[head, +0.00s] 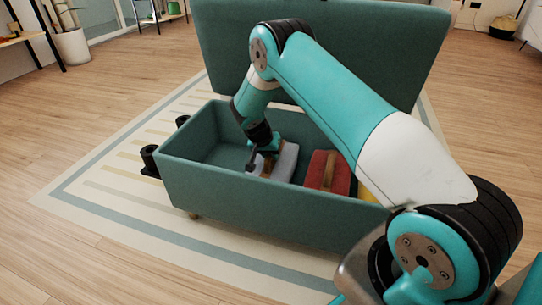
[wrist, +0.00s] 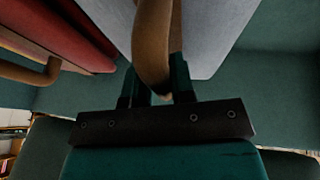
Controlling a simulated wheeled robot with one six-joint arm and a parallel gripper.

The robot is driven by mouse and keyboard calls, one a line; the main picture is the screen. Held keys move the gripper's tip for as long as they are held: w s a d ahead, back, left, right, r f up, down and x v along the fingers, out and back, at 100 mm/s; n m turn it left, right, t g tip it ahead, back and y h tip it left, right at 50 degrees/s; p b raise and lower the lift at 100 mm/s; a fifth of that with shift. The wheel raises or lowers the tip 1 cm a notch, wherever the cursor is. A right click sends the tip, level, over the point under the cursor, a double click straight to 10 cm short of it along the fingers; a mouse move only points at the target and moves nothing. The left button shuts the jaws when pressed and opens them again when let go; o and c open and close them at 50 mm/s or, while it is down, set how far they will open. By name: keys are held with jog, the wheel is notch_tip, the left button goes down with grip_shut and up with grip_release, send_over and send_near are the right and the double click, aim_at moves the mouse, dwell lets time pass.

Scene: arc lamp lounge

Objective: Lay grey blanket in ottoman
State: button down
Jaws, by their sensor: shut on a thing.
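The teal ottoman (head: 235,205) stands open, its lid (head: 400,45) raised at the back. The grey blanket (head: 287,162), a folded block with a tan strap handle, is inside the ottoman near the middle, left of a red blanket. My gripper (head: 263,150) reaches down into the ottoman over the grey blanket. In the wrist view my gripper (wrist: 154,78) is shut on the tan strap (wrist: 152,45), with the grey blanket (wrist: 210,35) beyond it. I cannot tell whether the blanket's underside touches the ottoman floor.
A red folded blanket (head: 320,170) with a tan handle lies beside the grey one; it also shows in the wrist view (wrist: 60,30). Something yellow (head: 363,193) is partly hidden behind my arm. The ottoman's left end is empty. A striped rug (head: 120,195) lies beneath.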

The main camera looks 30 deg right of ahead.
jog(key=c, duration=1)
grip_release()
jog(key=s+a+r+n+y+p, duration=0.1)
jog(key=s+a+r+p, duration=0.1)
jog(key=a+r, duration=0.35)
jog(key=s+a+r+n+y+p, duration=0.1)
jog(key=s+a+r+n+p, duration=0.15)
jog(key=r, duration=0.65)
jog(key=s+a+r+n+y+p, duration=0.1)
jog(key=a+r, duration=0.4)
jog(key=r, duration=0.3)
jog(key=s+a+r+n+y, duration=0.2)
jog(key=s+a+r+n, duration=0.2)
jog(key=s, duration=0.6)
jog(key=s+a+r+n+y, duration=0.2)
jog(key=s+a+r+n, duration=0.2)
jog(key=s, duration=0.6)
jog(key=s+a+r+n+g+y, duration=0.1)
jog(key=s+a+r+n, duration=0.3)
jog(key=s, duration=0.6)
jog(key=shift+s+a+r+n+y, duration=0.25)
jog(key=shift+a+r, duration=0.15)
jog(key=shift+r, duration=0.25)
jog(key=shift+s+a+r+n+y, duration=0.1)
jog(key=shift+a+r+y, duration=0.2)
jog(key=shift+r, duration=0.35)
